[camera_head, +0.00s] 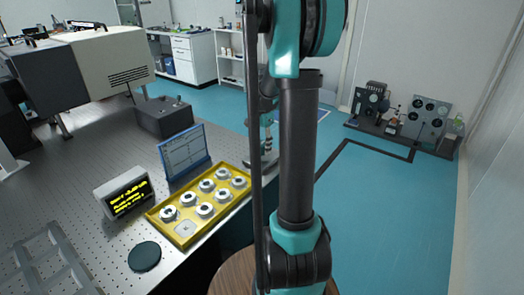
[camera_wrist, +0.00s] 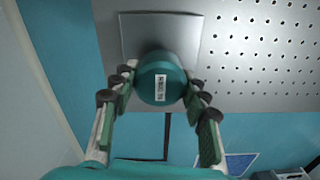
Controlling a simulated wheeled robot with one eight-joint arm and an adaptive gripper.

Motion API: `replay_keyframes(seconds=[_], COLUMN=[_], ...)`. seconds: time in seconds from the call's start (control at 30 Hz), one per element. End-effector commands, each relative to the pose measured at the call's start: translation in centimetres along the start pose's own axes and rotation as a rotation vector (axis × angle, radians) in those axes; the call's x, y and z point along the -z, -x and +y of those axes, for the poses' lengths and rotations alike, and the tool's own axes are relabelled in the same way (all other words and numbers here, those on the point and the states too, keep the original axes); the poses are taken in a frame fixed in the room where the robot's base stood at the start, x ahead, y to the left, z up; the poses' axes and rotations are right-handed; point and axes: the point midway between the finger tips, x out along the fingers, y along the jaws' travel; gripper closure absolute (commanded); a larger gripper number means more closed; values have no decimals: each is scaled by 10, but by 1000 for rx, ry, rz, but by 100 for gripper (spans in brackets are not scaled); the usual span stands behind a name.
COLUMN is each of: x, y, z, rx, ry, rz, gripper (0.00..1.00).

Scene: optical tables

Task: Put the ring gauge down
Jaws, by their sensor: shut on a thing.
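In the wrist view my gripper (camera_wrist: 160,86) is shut on a teal round piece with a small white label, which I take to be the ring gauge (camera_wrist: 157,68). Its two fingers press it from left and right; no hole shows from this side. A plain grey square plate (camera_wrist: 133,35) lies behind it, by the edge of the perforated table. I cannot tell whether the piece touches the plate. In the head view my gripper (camera_head: 266,148) is partly hidden by my arm, near the table's right edge, and the held piece cannot be made out.
A yellow tray (camera_head: 160,217) holds several silver rings with dark centres; its front spot is bare. Around it on the perforated table (camera_head: 95,165) are a blue-framed panel (camera_head: 184,150), a display with yellow text (camera_head: 124,193), a dark green disc (camera_head: 145,256) and a grey frame (camera_head: 52,265).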

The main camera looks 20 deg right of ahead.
Motion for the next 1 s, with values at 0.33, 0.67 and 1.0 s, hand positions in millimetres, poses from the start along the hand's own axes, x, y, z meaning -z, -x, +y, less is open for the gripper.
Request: replay_keyframes(seconds=[0.33, 0.67, 1.0], x=[0, 0, 0], y=[-23, -26, -25], z=[0, 0, 0], rx=[0, 0, 0], ry=[0, 0, 0], rz=[0, 0, 0], gripper=[91, 44, 34])
